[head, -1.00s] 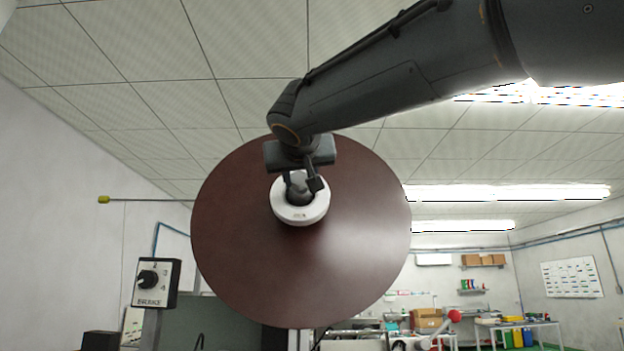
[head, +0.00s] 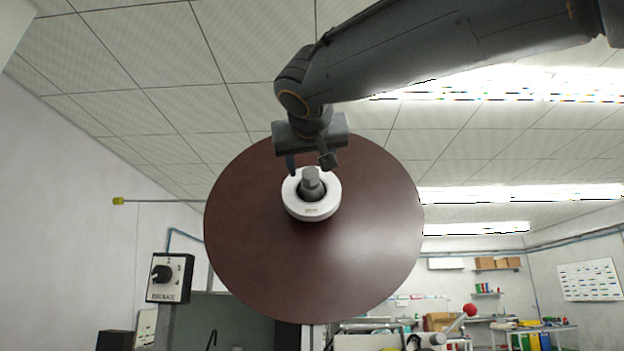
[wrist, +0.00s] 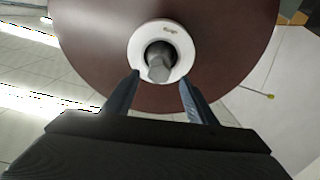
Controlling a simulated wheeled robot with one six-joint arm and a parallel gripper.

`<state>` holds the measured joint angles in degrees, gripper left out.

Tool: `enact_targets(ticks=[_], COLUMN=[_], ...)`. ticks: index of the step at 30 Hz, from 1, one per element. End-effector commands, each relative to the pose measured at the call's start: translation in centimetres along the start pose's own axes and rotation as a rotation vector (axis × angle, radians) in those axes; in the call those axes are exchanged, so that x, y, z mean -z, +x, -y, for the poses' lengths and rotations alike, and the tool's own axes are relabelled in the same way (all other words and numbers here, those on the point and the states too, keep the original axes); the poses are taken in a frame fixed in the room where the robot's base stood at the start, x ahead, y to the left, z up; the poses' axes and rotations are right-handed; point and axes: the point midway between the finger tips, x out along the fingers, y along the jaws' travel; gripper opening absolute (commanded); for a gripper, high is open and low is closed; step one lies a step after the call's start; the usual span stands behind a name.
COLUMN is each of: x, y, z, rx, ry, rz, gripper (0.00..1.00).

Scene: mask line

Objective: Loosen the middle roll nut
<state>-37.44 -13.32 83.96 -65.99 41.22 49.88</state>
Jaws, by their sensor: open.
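A large dark red-brown roll (head: 270,260) faces me in the head view, and it also fills the top of the wrist view (wrist: 95,40). At its centre is a white ring (head: 312,211) around a dark grey shaft end or nut (head: 311,180). In the wrist view the nut (wrist: 158,68) sits inside the white ring (wrist: 176,37). My gripper (head: 310,165) is open and empty, just above the nut in the head view. In the wrist view its two fingers (wrist: 161,78) point toward the ring, one on each side, with the nut beyond the fingertips.
A switch box with a black knob (head: 168,278) is at the left. A thin rod with a yellow tip (head: 118,201) sticks out left of the roll. A red ball-ended lever (head: 469,310) is at the lower right. Benches and shelves stand far behind.

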Motion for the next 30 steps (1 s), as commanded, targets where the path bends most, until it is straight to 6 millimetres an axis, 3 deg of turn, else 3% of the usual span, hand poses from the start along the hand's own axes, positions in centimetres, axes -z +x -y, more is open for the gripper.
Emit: enact_targets(ticks=[3, 9, 30], x=[-0.2, -0.1, 0.0], y=[-1.7, -3.2, -3.3], z=[0.1, 0.0, 0.0], rx=[0.003, 0.0, 0.0], ry=[0.001, 0.0, 0.0], rz=[-0.002, 0.0, 0.0], gripper=[0.51, 0.51, 0.51])
